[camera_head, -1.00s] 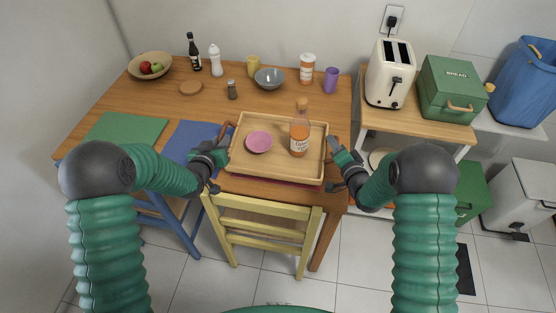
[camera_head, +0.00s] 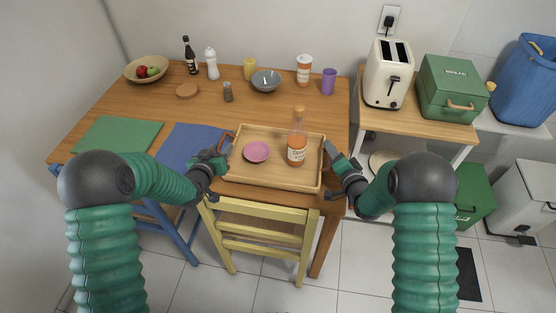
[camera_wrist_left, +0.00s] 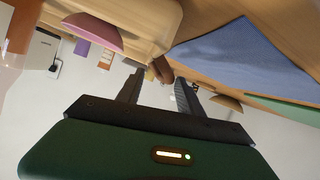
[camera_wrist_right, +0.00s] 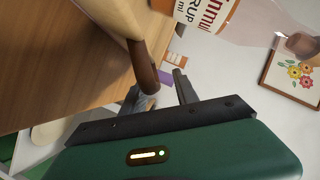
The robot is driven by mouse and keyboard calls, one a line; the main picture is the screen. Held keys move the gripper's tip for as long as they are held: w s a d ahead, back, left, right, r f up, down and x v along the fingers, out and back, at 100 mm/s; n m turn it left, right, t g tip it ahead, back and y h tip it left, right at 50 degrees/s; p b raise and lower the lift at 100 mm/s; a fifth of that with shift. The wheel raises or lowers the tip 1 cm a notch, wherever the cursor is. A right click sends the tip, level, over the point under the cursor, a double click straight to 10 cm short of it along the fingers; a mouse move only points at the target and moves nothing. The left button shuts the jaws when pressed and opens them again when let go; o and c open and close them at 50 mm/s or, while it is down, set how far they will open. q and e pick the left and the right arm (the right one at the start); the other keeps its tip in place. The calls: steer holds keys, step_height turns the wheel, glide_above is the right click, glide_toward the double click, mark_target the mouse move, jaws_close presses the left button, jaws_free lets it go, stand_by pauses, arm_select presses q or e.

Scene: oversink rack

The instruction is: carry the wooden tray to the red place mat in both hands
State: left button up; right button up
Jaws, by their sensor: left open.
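The wooden tray (camera_head: 275,180) lies at the table's front edge, behind the yellow chair. It carries a pink bowl (camera_head: 257,152) and an upright syrup bottle (camera_head: 297,150). The red place mat is not visible now. My left gripper (camera_head: 220,160) is at the tray's left side; in the left wrist view its fingers (camera_wrist_left: 158,92) are apart, with the brown handle (camera_wrist_left: 160,67) just beyond them. My right gripper (camera_head: 332,155) is at the right side; in the right wrist view its fingers (camera_wrist_right: 157,92) are apart, with the other handle (camera_wrist_right: 145,68) at the gap.
A blue mat (camera_head: 185,145) and a green mat (camera_head: 118,135) lie left of the tray. A yellow chair (camera_head: 258,230) stands in front.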

steer(key=shift+a, duration=0.25)
steer(key=shift+d, duration=0.1)
steer(key=shift+s+d, duration=0.1)
steer(key=shift+s, duration=0.15)
steer(key=v, duration=1.1)
steer(key=shift+s+r, duration=0.15)
steer(key=shift+s, duration=0.05)
arm_select(q)
steer(key=v, duration=0.7)
steer(key=shift+s, duration=0.4)
steer(key=shift+r, duration=0.1)
